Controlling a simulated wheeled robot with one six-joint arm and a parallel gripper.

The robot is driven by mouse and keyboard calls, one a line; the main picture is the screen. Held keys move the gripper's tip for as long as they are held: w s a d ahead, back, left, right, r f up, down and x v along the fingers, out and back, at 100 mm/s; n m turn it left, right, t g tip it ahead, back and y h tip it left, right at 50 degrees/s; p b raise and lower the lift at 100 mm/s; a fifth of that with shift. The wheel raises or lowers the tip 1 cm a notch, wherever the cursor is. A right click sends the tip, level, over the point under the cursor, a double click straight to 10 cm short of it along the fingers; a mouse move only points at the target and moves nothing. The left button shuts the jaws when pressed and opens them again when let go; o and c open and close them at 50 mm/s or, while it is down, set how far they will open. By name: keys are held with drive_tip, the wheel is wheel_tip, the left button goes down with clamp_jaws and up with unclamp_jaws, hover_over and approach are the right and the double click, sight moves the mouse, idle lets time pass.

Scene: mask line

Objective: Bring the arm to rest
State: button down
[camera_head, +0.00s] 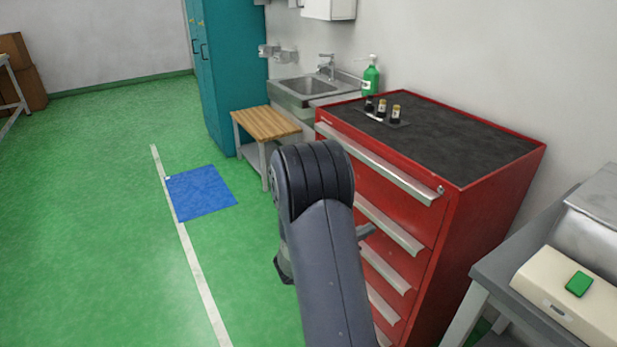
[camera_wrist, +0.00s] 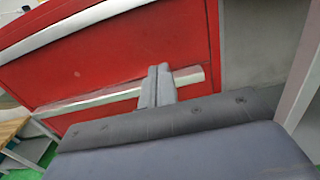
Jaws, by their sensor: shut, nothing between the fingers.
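My arm (camera_head: 325,235) is bent, rising from the bottom of the head view to a rounded dark joint, in front of the red tool cabinet (camera_head: 455,235). My gripper (camera_wrist: 158,84) shows in the wrist view with its two grey fingers together and nothing between them. The fingertips appear in front of the cabinet's red drawer front (camera_wrist: 120,60) and a pale drawer handle (camera_wrist: 100,103); I cannot tell whether they touch. In the head view most of the gripper is hidden behind my arm.
Small dark bottles (camera_head: 382,108) stand on the cabinet's black top. A wooden-topped bench (camera_head: 268,122), a sink (camera_head: 305,86) and a teal locker (camera_head: 232,75) stand behind. A grey table (camera_head: 510,270) is at right. The green floor at left is open, with a blue mat (camera_head: 200,193).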

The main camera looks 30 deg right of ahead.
sight(411, 208)
drive_tip(key=d, duration=1.3)
drive_tip(key=shift+w+d, duration=0.25)
drive_tip(key=shift+d, duration=0.15)
